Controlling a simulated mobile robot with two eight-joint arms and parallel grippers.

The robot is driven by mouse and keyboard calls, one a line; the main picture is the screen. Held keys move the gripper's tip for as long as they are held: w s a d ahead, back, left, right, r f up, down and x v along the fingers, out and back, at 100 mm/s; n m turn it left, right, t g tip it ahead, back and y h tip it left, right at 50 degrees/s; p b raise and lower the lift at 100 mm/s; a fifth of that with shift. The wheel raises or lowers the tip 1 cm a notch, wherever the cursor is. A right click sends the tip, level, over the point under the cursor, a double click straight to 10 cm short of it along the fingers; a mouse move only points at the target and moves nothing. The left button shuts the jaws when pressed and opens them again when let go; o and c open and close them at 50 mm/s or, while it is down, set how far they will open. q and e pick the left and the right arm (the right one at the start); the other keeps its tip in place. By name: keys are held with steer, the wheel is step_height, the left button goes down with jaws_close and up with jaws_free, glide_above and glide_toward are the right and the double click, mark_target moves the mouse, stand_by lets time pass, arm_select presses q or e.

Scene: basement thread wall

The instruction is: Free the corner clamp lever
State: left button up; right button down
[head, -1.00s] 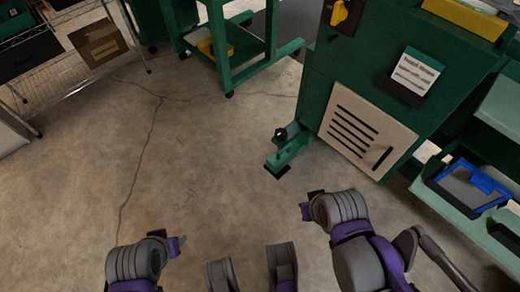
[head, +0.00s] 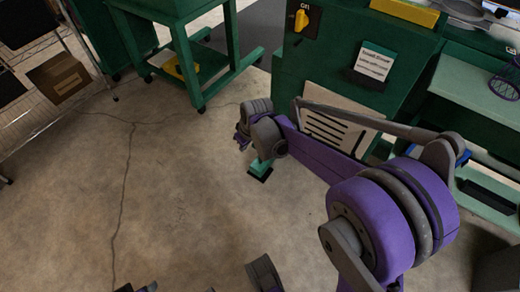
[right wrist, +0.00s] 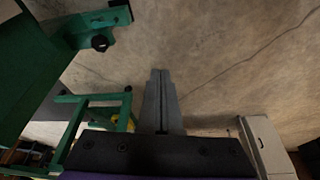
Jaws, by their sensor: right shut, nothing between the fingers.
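The corner clamp is a green foot (head: 260,168) with a dark end pad, low at the machine's left corner. In the head view my right wrist and arm cover most of it. In the right wrist view a green bracket (right wrist: 88,24) with a black knob (right wrist: 100,43) shows at upper left. I cannot tell a separate lever. My right gripper (right wrist: 160,76) is shut and empty, over bare floor, apart from the bracket and right of it in that view. In the head view its hand end (head: 243,138) is just above the foot, fingers hidden.
The green machine (head: 290,62) has a yellow switch (head: 301,19) and a slotted pale panel (head: 325,135) partly behind my arm. The concrete floor (head: 180,190) is clear.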

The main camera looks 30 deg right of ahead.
steer(key=w+d+f+n+p, duration=0.1)
steer(key=w+d+f+p, duration=0.1)
steer(key=w+d+f, duration=0.65)
steer(key=w+d+f+p, duration=0.1)
steer(key=w+d+f, duration=0.1)
steer(key=f, duration=0.4)
steer(key=w+d+f+n+p, duration=0.1)
steer(key=w+d+f, duration=0.2)
steer(key=d+f, duration=0.2)
step_height(320, 180, down, 2)
steer(key=shift+w+n+y, duration=0.2)
steer(key=shift+n+y, duration=0.1)
steer(key=shift+y, duration=0.1)
steer(key=shift+a+f, duration=0.1)
steer(key=shift+f, duration=0.05)
steer(key=b+x, duration=0.2)
steer(key=x, duration=0.8)
steer(key=s, duration=0.1)
steer(key=s+d, duration=0.1)
steer(key=s, duration=0.1)
steer(key=shift+s+d, duration=0.25)
steer(key=shift+s, duration=0.1)
steer(key=shift+s+d, duration=0.15)
